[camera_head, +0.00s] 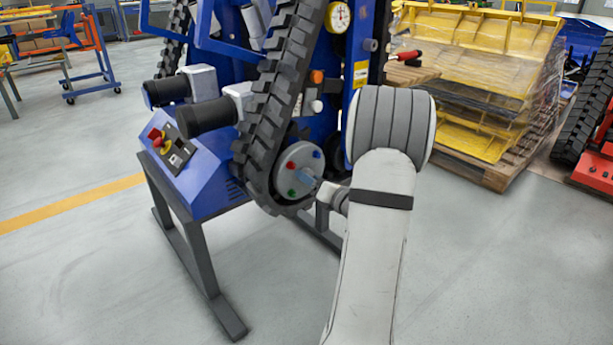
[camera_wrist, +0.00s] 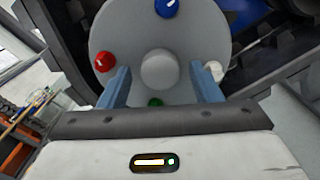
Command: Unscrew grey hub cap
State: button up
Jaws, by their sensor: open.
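The grey hub disc (camera_head: 288,157) sits at the lower end of the black track in the head view. It also fills the upper middle of the wrist view (camera_wrist: 135,35). At its centre is a round grey cap (camera_wrist: 160,69), which I take to be the hub cap. Around it are a blue knob (camera_wrist: 167,7), a red knob (camera_wrist: 104,62), a white knob (camera_wrist: 214,71) and a partly hidden green knob (camera_wrist: 155,102). My gripper (camera_wrist: 159,70) is open, with one blue-grey finger on each side of the cap and gaps visible. Depth contact cannot be told.
The black track (camera_head: 285,75) runs up the blue machine beside the hub. A control box (camera_head: 180,160) with a red button stands on a dark metal stand (camera_head: 208,265) at left. A pallet of yellow parts (camera_head: 480,75) is at back right. The front floor is clear.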

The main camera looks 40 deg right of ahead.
jog(key=m+p, duration=1.3)
jog(key=m, duration=1.6)
